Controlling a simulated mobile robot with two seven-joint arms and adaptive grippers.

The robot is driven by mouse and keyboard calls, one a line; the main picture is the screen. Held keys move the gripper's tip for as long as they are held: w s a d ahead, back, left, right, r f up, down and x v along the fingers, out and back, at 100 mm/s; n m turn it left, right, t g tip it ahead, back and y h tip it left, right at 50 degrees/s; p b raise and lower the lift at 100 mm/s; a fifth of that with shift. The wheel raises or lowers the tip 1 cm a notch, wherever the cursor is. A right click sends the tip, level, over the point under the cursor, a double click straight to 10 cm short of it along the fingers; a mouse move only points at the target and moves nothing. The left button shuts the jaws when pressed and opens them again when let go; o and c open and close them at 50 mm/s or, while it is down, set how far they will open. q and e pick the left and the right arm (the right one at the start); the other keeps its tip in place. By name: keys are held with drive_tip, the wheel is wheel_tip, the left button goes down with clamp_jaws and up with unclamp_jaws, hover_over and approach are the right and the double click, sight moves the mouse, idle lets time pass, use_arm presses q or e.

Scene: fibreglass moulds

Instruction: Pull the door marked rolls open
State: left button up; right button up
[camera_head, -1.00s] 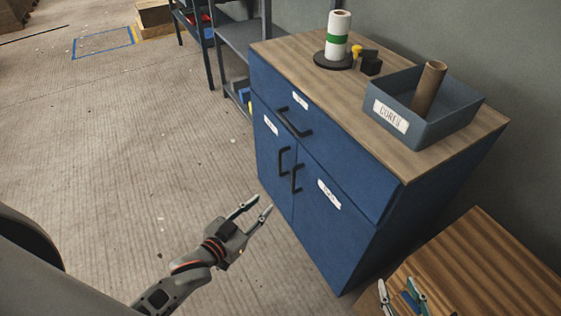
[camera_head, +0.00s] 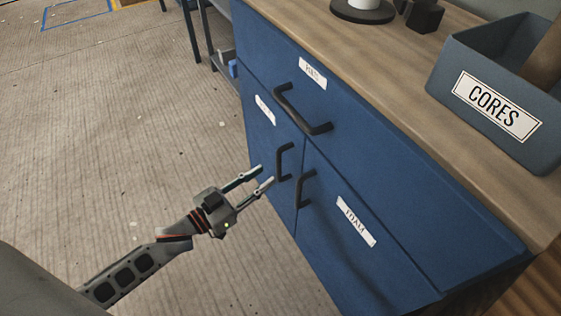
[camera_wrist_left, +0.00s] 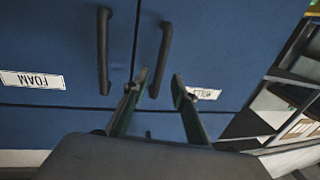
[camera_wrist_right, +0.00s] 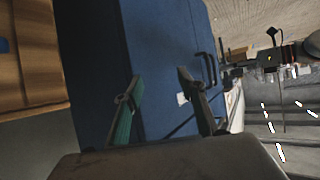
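The blue cabinet's left door (camera_head: 271,143) is closed. Its label (camera_head: 265,110) is too small to read in the head view; in the left wrist view the label (camera_wrist_left: 203,93) is upside down, partly covered and seems to end in "LLS". Its black handle (camera_head: 283,162) is also in the left wrist view (camera_wrist_left: 163,55). My left gripper (camera_head: 267,177) is open and empty, just left of that handle; in the left wrist view the handle's end appears between the fingertips, contact unclear. My right gripper (camera_wrist_right: 160,82) is open and empty, out of the head view.
The right door, labelled FOAM (camera_head: 355,222), has its own handle (camera_head: 305,188) close beside. A drawer handle (camera_head: 300,113) juts out above. A CORES bin (camera_head: 455,68) stands on the cabinet top. Floor left of the cabinet is clear. A wooden surface (camera_wrist_right: 30,60) lies beside the cabinet.

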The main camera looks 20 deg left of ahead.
sight(277, 167)
use_arm(q)
drive_tip(key=b+x, duration=0.1)
drive_tip(key=x, duration=0.4)
drive_tip(key=shift+f, duration=0.1)
drive_tip(key=shift+x, duration=0.9)
clamp_jaws()
